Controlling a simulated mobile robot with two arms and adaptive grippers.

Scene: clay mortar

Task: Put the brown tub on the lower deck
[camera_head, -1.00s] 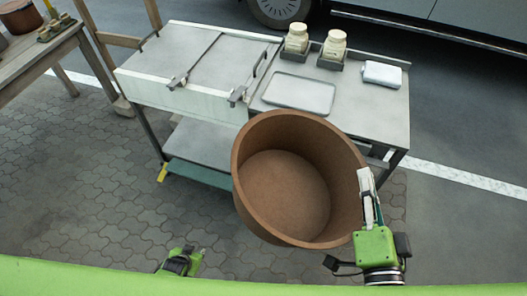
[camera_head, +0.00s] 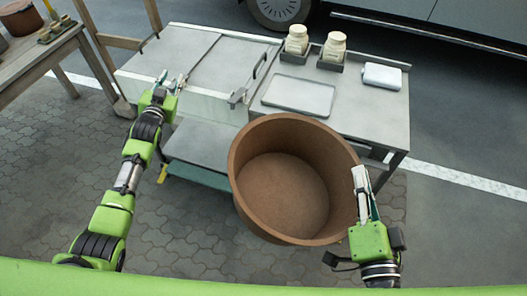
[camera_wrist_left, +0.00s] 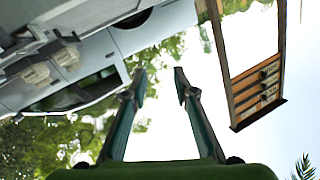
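The large, empty brown tub (camera_head: 283,190) is tilted with its open mouth toward the head camera, in front of the cart's right half. My right gripper (camera_head: 362,185) is shut on the tub's right wall at the rim. My left gripper (camera_head: 168,82) is raised at the cart's front left edge in the head view. In the left wrist view its two fingers (camera_wrist_left: 159,84) are apart with nothing between them.
The cart top (camera_head: 205,50) carries a grey tray (camera_head: 298,94), two jars (camera_head: 334,46) in dark holders and a white box (camera_head: 382,76). A wooden table (camera_head: 35,55) stands at the left. Paved ground in front is clear. A vehicle (camera_head: 430,30) stands behind.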

